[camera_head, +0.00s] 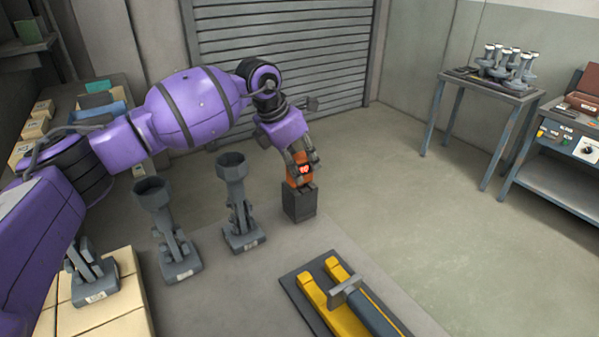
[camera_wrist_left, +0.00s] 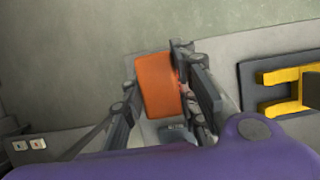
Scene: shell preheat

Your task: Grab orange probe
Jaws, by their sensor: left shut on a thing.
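The orange probe (camera_head: 299,169) stands upright at the dark grey block-shaped holder (camera_head: 299,204) near the table's far edge; a small red display shows on its face. My left gripper (camera_head: 301,163) comes down from above and is shut on the probe. In the left wrist view the orange probe (camera_wrist_left: 158,86) sits between the two fingers of my left gripper (camera_wrist_left: 160,90). I cannot tell whether the probe's lower end is inside the holder or just above it. My right gripper is not in view.
Two grey cup-topped stands (camera_head: 232,195) (camera_head: 165,225) are left of the holder. A yellow-pronged tool on a dark mat (camera_head: 290,283) lies front right. Cream blocks (camera_head: 120,270) are front left. Side tables (camera_head: 488,84) stand at the far right across open floor.

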